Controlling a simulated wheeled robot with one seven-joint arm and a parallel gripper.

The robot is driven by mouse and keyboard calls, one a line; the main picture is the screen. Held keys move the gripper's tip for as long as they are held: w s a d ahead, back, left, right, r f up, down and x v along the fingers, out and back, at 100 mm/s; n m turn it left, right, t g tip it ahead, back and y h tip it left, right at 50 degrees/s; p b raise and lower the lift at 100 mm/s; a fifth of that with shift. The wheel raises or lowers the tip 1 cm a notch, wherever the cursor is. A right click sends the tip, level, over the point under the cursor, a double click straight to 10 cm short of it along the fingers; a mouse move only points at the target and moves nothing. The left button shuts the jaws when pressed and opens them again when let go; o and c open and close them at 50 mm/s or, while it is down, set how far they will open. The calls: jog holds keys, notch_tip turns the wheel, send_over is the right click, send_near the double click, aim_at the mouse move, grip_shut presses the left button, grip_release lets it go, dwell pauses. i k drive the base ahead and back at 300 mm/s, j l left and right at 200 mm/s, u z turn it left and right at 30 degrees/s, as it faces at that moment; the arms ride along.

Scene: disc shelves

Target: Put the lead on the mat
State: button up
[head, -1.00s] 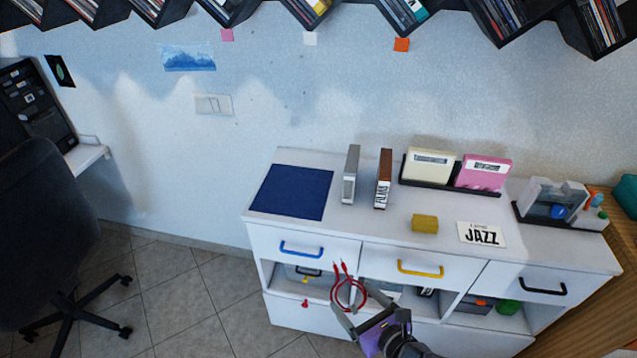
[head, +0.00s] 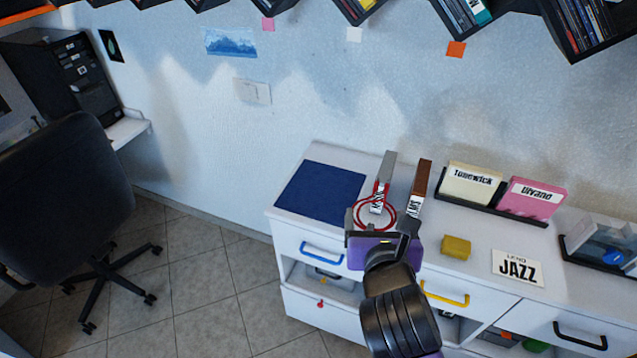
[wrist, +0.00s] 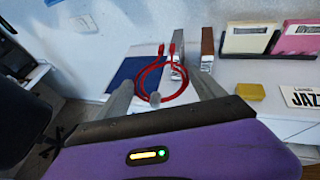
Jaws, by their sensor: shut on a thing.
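The lead is a coiled red cable (head: 361,214) with two plug ends pointing up; it also shows in the wrist view (wrist: 140,81). My gripper (head: 377,214) is shut on the lead and holds it in front of the white cabinet's top, to the right of the mat. In the wrist view the coil overlaps the mat's right edge. The mat is a flat dark blue rectangle (head: 320,192) on the left end of the cabinet top, bare in the head view. I cannot tell the lead's exact height above the top.
A grey upright case (head: 389,165) and a brown one (head: 420,185) stand right of the mat, close behind my gripper. A yellow block (head: 456,247), a JAZZ card (head: 517,267) and a rack with cream (head: 471,186) and pink (head: 532,199) cases are further right.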

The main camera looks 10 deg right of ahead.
aim_at(322, 189)
jog(key=i+j, duration=0.1)
jog(key=i, duration=0.3)
jog(key=i+j, duration=0.1)
jog(key=i, duration=0.3)
